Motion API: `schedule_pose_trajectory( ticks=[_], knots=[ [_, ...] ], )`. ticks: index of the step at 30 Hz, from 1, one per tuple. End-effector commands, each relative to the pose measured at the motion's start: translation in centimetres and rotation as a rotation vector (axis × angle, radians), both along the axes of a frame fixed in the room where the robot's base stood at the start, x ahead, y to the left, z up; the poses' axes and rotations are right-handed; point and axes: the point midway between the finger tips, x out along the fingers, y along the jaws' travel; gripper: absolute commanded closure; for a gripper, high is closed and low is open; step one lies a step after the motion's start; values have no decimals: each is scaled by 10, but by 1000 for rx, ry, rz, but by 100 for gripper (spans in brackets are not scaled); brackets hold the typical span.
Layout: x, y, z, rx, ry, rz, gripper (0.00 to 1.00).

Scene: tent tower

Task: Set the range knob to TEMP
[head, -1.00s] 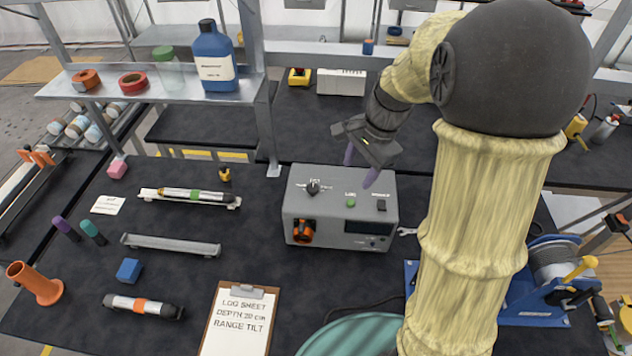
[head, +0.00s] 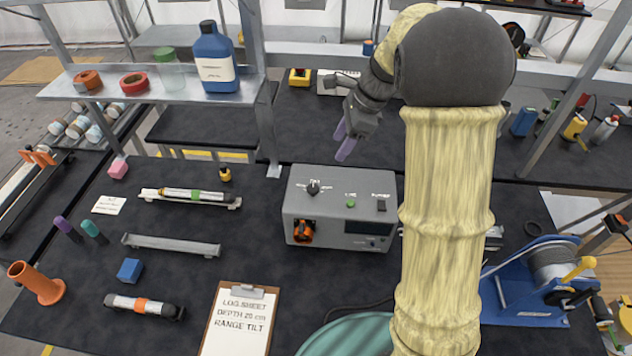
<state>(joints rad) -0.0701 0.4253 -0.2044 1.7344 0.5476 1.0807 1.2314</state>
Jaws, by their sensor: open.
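The grey instrument box (head: 335,215) stands in the middle of the dark bench. The range knob (head: 313,187) is a small black knob on the left of its top face, with small markings around it that are too small to read. A green button (head: 350,204) and a black switch (head: 381,205) sit to its right on the same face. My gripper (head: 345,145) is open and empty, above and behind the box, to the upper right of the knob and apart from it. Its purple fingers point downward.
An orange connector (head: 303,231) is on the box's front. A clipboard (head: 240,318) reads "LOG SHEET, DEPTH 20 cm, RANGE TILT". A metal shelf (head: 160,85) with a blue bottle (head: 214,57) stands at back left. A blue winch (head: 540,285) is at right.

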Motion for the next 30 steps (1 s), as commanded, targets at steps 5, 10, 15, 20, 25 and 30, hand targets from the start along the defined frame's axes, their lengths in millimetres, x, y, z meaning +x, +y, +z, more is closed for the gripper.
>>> schedule_pose_trajectory(
  ticks=[5, 10, 15, 20, 25, 30],
  knots=[
    [-1, 12, -28, 0, 6, 1, 48],
    [0, 23, -56, -1, 6, 1, 48],
    [1, 35, -84, -1, 6, 2, 48],
    [1, 46, -109, 0, 6, 2, 48],
    [2, 55, -132, -1, 3, 2, 48],
    [3, 59, -143, -1, 2, 2, 48]
  ],
)
